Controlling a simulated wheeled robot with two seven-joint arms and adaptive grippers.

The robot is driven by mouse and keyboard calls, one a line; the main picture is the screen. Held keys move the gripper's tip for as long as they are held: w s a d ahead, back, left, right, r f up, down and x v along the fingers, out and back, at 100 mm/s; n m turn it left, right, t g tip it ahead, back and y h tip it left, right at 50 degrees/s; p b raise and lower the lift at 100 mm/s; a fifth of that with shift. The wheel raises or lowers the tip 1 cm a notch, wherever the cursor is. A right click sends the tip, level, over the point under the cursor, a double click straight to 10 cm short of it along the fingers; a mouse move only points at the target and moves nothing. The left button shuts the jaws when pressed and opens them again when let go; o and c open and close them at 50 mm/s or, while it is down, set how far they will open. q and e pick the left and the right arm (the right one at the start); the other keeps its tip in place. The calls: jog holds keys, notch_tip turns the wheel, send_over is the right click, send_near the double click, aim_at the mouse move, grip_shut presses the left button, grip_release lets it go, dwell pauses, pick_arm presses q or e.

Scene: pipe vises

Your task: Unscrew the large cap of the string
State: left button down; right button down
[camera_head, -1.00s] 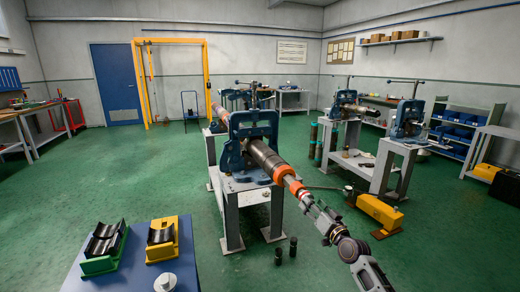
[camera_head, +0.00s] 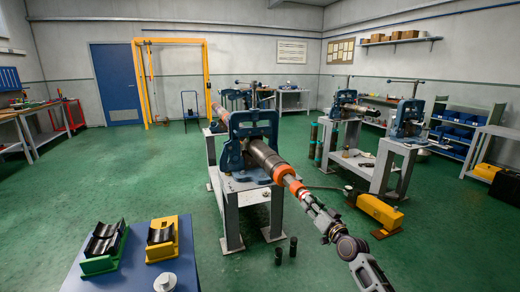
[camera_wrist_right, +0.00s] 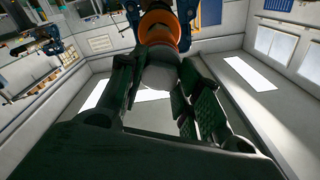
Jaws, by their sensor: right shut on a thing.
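The string (camera_head: 264,157) is a long dark pipe clamped in the blue vise (camera_head: 252,128) on the middle stand. Its near end slopes down to the right and carries the orange large cap (camera_head: 283,174), with a narrower grey part and a second orange band beyond it. My right gripper (camera_head: 304,195) is at this end, in line with the pipe. In the right wrist view the fingers (camera_wrist_right: 158,90) are shut around the pale grey end part (camera_wrist_right: 156,74), just below the orange section (camera_wrist_right: 160,28). I cannot tell where the cap's parts join. My left gripper is out of view.
A blue table (camera_head: 134,272) at the front left bears a green cradle (camera_head: 103,248), a yellow cradle (camera_head: 162,240) and a grey round piece (camera_head: 165,282). A yellow unit (camera_head: 379,212) stands on the floor at right. Small dark cylinders stand below the vise stand. The left floor is clear.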

jog(key=c, duration=1.6)
grip_release()
jog(key=shift+c, duration=0.2)
grip_shut()
jog(key=shift+n, duration=0.3)
jog(key=shift+n+b, duration=0.6)
jog(key=shift+n, duration=0.9)
jog(key=shift+o, duration=0.6)
grip_release()
grip_shut()
